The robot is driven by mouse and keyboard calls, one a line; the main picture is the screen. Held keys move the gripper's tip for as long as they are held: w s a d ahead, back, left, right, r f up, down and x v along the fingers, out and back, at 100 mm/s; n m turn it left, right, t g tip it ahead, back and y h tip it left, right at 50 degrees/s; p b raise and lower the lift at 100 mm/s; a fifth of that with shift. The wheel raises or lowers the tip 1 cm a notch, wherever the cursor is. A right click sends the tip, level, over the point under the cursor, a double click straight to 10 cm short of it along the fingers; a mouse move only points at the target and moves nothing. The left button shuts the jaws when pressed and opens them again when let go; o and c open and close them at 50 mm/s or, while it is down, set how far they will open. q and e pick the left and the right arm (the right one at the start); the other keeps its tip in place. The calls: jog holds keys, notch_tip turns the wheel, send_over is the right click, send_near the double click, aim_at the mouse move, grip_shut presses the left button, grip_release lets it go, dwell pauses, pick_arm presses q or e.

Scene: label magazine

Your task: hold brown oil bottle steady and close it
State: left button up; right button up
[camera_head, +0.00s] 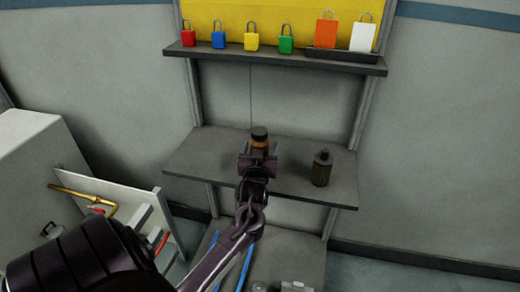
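A small amber-brown bottle (260,143) with a dark cap stands on the grey middle shelf (205,155). My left gripper (258,158) is right at this bottle, on the near side, and hides its lower part. Whether the fingers are closed on it or only around it cannot be told. The dark cap (260,132) sits at the bottle's top; how tightly it is on cannot be seen. My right gripper is not in view.
A dark ribbed bottle (321,170) stands to the right on the same shelf. Above, a narrow ledge (275,57) has several coloured padlocks and a dark tray (325,54). A white cabinet (35,150) with brass piping (80,193) is at left. The shelf's left part is clear.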

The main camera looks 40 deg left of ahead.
pick_arm(q)
jog(key=v, duration=1.2)
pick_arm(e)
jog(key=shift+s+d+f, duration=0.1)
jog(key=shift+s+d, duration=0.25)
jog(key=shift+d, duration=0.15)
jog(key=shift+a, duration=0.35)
